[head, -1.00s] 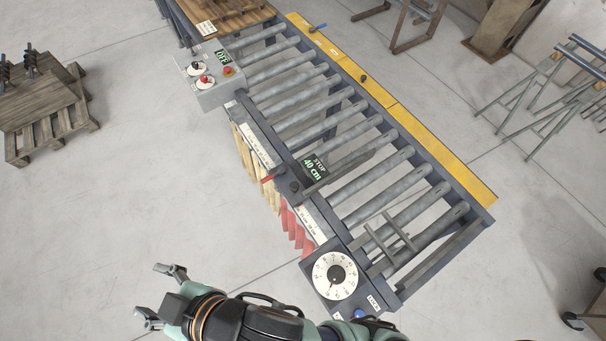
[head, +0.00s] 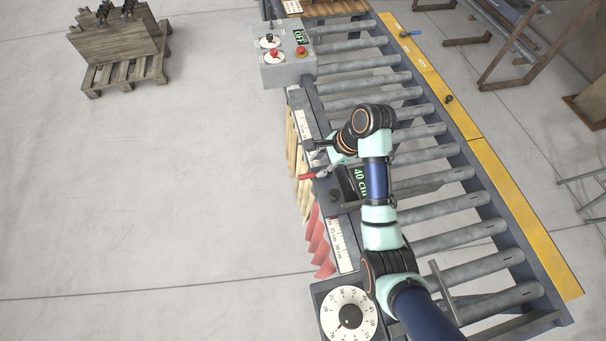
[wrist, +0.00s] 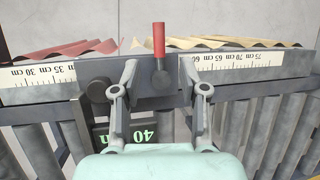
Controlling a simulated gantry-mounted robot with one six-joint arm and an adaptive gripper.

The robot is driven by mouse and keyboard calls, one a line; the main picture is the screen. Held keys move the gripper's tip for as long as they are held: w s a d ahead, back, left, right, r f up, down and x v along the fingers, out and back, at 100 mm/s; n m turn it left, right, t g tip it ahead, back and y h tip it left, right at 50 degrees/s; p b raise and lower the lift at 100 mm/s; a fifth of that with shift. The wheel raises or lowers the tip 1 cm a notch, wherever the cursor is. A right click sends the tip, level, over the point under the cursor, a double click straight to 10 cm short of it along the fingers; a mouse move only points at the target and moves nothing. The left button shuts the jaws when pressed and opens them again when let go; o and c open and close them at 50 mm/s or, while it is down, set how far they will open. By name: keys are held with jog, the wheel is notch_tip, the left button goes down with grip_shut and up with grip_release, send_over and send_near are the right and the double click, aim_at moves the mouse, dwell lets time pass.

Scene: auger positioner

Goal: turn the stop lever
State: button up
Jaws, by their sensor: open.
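The stop lever has a red handle (head: 308,176) on the stop block that rides the scale rail. In the wrist view the red lever (wrist: 159,38) points up from its dark pivot. My gripper (wrist: 159,78) is open, with one finger on each side of the lever in the picture; I cannot tell whether either touches it. In the head view my gripper (head: 315,160) is at the rail beside the lever, partly hidden by my arm. The stop display (head: 360,182) reads 40 cm and is partly covered by my arm.
The roller conveyor (head: 440,178) lies under and right of my arm. A grey control box (head: 285,62) with knobs stands at the rail's far end. A round dial (head: 349,318) is at the near end. A black knob (wrist: 98,90) sits left of the lever. Open floor lies left.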

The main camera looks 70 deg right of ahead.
aim_at(307, 175)
jog(key=b+x, duration=0.1)
jog(key=x, duration=0.6)
jog(key=shift+w+a+f, duration=0.1)
jog(key=shift+a+f, duration=0.1)
jog(key=shift+f, duration=0.15)
grip_shut()
